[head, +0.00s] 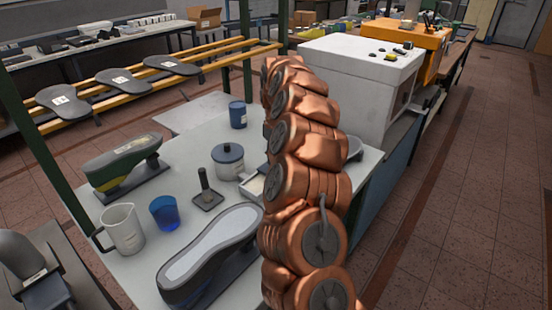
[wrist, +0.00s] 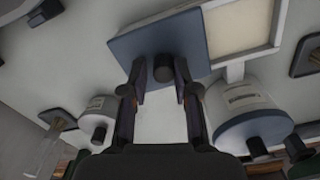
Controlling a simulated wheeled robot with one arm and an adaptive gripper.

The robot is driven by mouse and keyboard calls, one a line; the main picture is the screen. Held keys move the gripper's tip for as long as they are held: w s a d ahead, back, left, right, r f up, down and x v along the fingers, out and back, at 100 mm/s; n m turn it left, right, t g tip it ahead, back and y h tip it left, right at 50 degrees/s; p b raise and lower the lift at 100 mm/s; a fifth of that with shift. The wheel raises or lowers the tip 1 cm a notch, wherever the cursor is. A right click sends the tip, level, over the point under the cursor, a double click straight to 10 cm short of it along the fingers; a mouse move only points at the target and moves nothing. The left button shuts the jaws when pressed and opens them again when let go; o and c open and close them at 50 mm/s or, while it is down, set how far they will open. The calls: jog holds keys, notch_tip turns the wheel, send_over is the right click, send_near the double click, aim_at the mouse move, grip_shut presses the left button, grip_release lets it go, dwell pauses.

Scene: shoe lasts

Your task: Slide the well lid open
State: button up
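In the wrist view, the well lid (wrist: 125,48) is a flat blue-grey plate with a dark round knob (wrist: 163,66). Beside it, to the right, the well (wrist: 240,24) shows a cream interior inside a pale rim. My gripper (wrist: 161,76) is open, its two dark fingers on either side of the knob with a small gap at each side. I cannot tell how deep the fingers reach along the knob. In the head view, only a pale corner of the well (head: 254,188) shows; my copper-coloured arm hides the rest and the gripper.
A white pot with a blue lid (wrist: 248,112) stands close to the right finger; a smaller white pot (wrist: 99,110) is at left. On the table are a grey-lidded pot (head: 228,162), blue cup (head: 165,212), clear jug (head: 122,229) and shoe form (head: 210,250). A white machine (head: 360,85) stands behind.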

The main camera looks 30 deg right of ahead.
jog(key=o, duration=0.3)
jog(key=shift+r, duration=0.1)
jog(key=shift+s+r, duration=0.1)
jog(key=shift+r, duration=5.8)
